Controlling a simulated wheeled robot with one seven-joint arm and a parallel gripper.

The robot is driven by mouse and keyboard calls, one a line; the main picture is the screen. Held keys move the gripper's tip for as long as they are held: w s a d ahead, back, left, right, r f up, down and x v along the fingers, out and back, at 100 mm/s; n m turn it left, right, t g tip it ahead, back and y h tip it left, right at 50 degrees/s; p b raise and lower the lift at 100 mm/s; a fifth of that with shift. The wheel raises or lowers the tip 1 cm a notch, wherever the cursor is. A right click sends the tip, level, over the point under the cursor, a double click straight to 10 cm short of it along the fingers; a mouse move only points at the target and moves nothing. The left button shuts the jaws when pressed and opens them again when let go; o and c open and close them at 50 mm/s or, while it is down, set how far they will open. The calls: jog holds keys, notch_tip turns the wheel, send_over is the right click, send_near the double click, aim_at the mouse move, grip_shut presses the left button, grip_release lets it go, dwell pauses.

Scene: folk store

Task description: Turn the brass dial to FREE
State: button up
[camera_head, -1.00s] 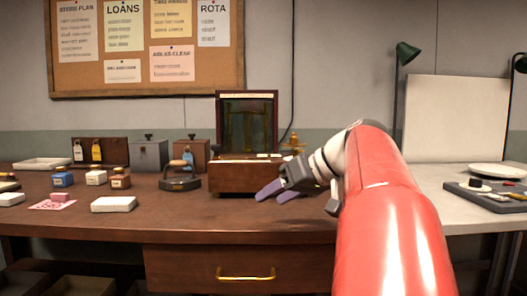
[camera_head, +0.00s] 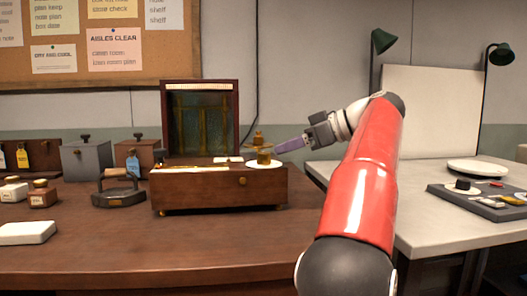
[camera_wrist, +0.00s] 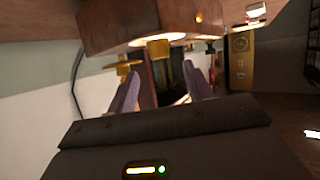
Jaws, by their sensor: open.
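The brass dial (camera_head: 263,152) stands on a round white plate (camera_head: 263,165) at the right end of the wooden box's top. It has a flat crosspiece and a narrow upright knob. Any FREE marking is too small to read. My gripper (camera_head: 279,148) reaches in from the right at about the dial's height, its purple fingers close beside the dial. In the wrist view the two fingers (camera_wrist: 161,72) are spread apart, and brass parts (camera_wrist: 125,63) show near the left finger. Whether the fingers touch the dial cannot be told.
The wooden box (camera_head: 220,188) has a raised lid with a dark panel (camera_head: 200,122) behind. A flat iron (camera_head: 118,188) stands to its left. A grey box (camera_head: 87,160) is farther back. A pale side table (camera_head: 420,225) holds a tray at right.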

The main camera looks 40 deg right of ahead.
aim_at(267, 153)
jog(key=b+x, duration=0.1)
jog(key=x, duration=0.6)
jog(key=shift+w+a+f, duration=0.15)
jog(key=shift+w, duration=0.15)
jog(key=c, duration=1)
